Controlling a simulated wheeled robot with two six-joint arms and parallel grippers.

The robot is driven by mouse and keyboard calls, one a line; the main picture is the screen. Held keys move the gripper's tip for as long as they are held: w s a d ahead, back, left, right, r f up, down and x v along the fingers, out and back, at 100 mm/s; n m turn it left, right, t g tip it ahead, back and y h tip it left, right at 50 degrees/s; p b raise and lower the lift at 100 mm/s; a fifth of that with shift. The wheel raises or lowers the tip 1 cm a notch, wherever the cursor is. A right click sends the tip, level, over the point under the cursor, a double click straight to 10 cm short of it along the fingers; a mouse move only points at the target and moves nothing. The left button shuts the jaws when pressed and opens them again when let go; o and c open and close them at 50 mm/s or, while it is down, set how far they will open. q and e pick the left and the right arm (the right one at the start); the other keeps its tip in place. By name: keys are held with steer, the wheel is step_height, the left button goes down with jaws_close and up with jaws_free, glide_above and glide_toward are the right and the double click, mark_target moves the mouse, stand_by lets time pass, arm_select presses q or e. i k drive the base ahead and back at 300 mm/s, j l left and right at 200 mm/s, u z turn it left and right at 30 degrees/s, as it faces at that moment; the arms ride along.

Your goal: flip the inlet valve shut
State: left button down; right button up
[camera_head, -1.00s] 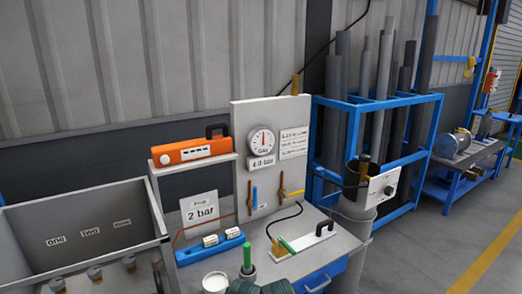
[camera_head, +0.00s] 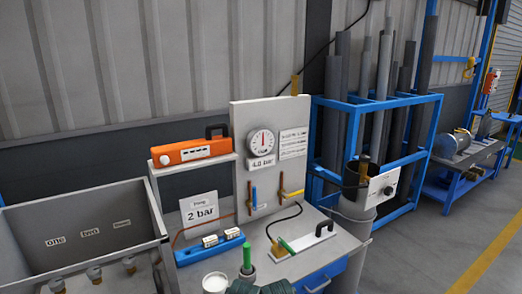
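The grey upright panel (camera_head: 300,110) carries a round dial gauge (camera_head: 261,140) with a "4.0 bar" label below it. Low on the panel are a small valve with a blue upright handle (camera_head: 254,197) and a valve with a yellow handle lying roughly sideways (camera_head: 292,194). I cannot read which one is the inlet valve. A copper-coloured pipe (camera_head: 249,192) runs beside the blue handle. Neither of my grippers shows in this view.
The grey bench top (camera_head: 325,250) holds a "2 bar" card (camera_head: 201,212), a blue block (camera_head: 208,247), a green-handled tool (camera_head: 247,258) and a white cup (camera_head: 215,282). An orange case (camera_head: 192,151) sits on a shelf. An open grey bin (camera_head: 80,215) stands left.

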mark_target(253, 204)
steer(key=i+l+u, duration=0.15)
steer(key=l+u, duration=0.5)
steer(key=i+l+u, duration=0.15)
steer(key=l+u, duration=0.15)
